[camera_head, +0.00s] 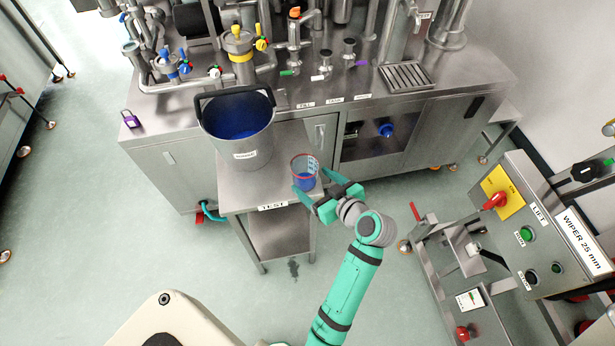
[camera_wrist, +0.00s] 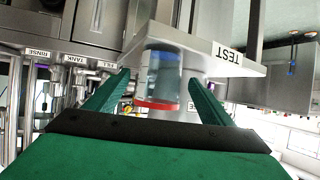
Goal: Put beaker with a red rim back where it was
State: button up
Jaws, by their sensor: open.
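The beaker with a red rim (camera_head: 305,172) stands upright near the right edge of the small steel table (camera_head: 236,200), above its TEST label. It holds blue liquid and is clear glass. My gripper (camera_head: 319,184) is open, with its green fingers around the beaker at table height. In the wrist view the beaker (camera_wrist: 158,80) appears upside down between the two spread fingers of my gripper (camera_wrist: 156,100). I cannot tell whether either finger touches the glass.
A large steel bucket (camera_head: 237,130) with blue contents stands just left of the beaker on the same table. The steel machine (camera_head: 310,100) with pipes and valves is behind. A control box labelled LIFT (camera_head: 545,225) stands at the right. Open floor lies in front.

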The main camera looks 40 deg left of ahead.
jog(key=v, duration=0.7)
jog(key=s+d+f+m+t+h, duration=0.75)
jog(key=s+d+f+m, duration=0.25)
jog(key=d+f+m, duration=0.25)
jog(key=s+d+r+m+t+h, duration=0.1)
jog(key=s+d+r+t+h, duration=0.1)
jog(key=s+d+r, duration=0.2)
jog(key=s+d+r+m+t+h, duration=0.1)
jog(key=s+d+r, duration=0.4)
jog(key=s, duration=0.6)
jog(key=shift+s+r+t+h, duration=0.25)
jog(key=shift+r+t+h, duration=0.2)
jog(key=shift+r+h, duration=0.45)
